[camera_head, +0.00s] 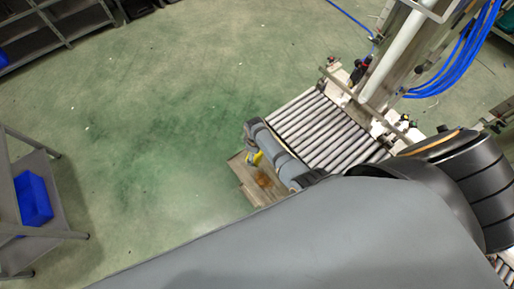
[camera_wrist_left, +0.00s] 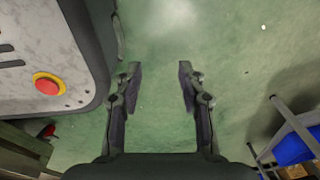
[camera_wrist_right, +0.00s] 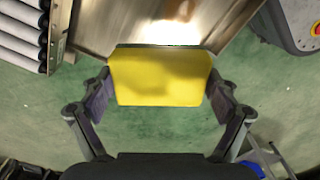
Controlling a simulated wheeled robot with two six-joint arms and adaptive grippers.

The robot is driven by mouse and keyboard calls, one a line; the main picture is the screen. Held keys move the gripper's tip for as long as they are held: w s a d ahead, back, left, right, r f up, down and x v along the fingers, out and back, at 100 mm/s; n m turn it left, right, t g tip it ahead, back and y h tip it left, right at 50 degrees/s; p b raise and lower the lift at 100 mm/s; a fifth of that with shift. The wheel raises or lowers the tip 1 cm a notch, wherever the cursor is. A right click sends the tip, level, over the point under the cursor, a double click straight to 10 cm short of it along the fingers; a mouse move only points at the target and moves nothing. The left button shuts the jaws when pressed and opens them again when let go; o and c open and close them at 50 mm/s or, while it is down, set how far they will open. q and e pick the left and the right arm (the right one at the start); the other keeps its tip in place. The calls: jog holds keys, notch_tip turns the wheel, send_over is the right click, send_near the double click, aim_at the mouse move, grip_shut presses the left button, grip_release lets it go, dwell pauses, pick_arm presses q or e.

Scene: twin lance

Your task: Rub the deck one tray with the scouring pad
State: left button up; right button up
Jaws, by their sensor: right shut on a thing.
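The scouring pad is a yellow block (camera_wrist_right: 160,78). My right gripper (camera_wrist_right: 157,98) is shut on it, one finger at each side, in the right wrist view. A bit of yellow pad (camera_head: 255,159) also shows beside my right arm in the head view. A brownish, shiny tray (camera_wrist_right: 102,24) lies beyond the pad's far edge; whether they touch I cannot tell. In the head view the tray (camera_head: 246,180) is partly covered by my arm, with an amber patch on it. My left gripper (camera_wrist_left: 160,78) is open and empty above the green floor, outside the head view.
A roller conveyor (camera_head: 328,132) adjoins the tray, with a metal frame and blue hoses (camera_head: 476,45) behind it. A grey rack with a blue bin (camera_head: 33,200) stands at the left. The green floor (camera_head: 150,110) between is clear.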

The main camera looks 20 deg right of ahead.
pick_arm(q)
jog(key=f+b, duration=0.1)
jog(key=f, duration=0.2)
jog(key=f+b, duration=0.1)
jog(key=shift+w+d+f+b, duration=0.1)
jog(key=shift+d+f+b, duration=0.2)
jog(key=shift+d+f, duration=0.1)
pick_arm(e)
notch_tip(320, 180, down, 8)
jog(key=s+n, duration=0.1)
jog(key=n, duration=0.1)
jog(key=shift+a, duration=0.15)
